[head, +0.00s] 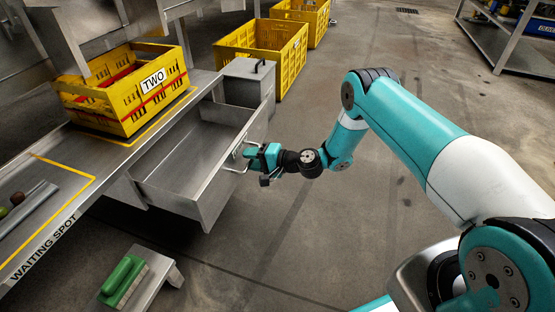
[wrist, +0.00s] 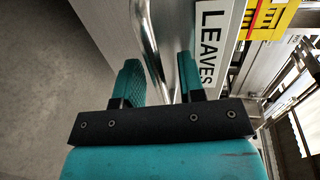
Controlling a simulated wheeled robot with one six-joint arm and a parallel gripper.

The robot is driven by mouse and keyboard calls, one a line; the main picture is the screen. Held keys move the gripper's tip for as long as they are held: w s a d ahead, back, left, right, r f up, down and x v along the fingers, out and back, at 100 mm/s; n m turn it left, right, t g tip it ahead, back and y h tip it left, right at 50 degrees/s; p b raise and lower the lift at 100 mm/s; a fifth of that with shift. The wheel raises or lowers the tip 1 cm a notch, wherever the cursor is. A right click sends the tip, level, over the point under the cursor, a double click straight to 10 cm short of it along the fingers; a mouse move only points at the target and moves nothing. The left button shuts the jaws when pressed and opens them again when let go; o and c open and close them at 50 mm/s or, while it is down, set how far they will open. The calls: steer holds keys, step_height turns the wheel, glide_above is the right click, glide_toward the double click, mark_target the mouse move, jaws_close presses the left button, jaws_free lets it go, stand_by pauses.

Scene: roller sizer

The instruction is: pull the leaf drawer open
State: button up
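The leaf drawer (head: 180,196) is a grey metal drawer standing well out from under the bench, and its inside looks empty. Its front shows a white LEAVES label (wrist: 208,42) in the wrist view. A metal bar handle (head: 236,158) is on the drawer front. My gripper (head: 254,158) is at this handle. In the wrist view the handle bar (wrist: 150,42) runs between the two teal fingers of my gripper (wrist: 159,72). The fingers stand apart, with a gap visible between the bar and the right finger. Nothing else is between them.
A yellow crate marked TWO (head: 115,100) stands on the bench (head: 105,160). A green-handled brush (head: 124,282) lies on a low grey stand in front. More yellow crates (head: 290,62) stand behind the drawer. The floor right of the drawer is clear.

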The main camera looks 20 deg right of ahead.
steer(key=p+v, duration=0.8)
steer(key=v, duration=0.9)
steer(key=shift+d, duration=0.2)
steer(key=s+a+r+n+g+h+p, duration=0.1)
steer(key=s+a+r+n+g+p, duration=0.2)
steer(key=r, duration=0.7)
steer(key=s+a+r+n+g, duration=0.1)
steer(key=a+r+n+g, duration=0.3)
steer(key=r, duration=0.5)
steer(key=s+a+r+n+g+h+p, duration=0.15)
steer(key=a+r+n, duration=0.35)
steer(key=r, duration=0.5)
steer(key=s+r+n+g+h+p, duration=0.1)
steer(key=s+r+h+p, duration=0.15)
steer(key=s+r, duration=0.7)
steer(key=s+r+n+h+p, duration=0.25)
steer(key=s+r, duration=0.45)
steer(key=s, duration=0.6)
step_height(320, 180, up, 37)
steer(key=p, duration=3.7)
steer(key=shift+w+m, duration=0.45)
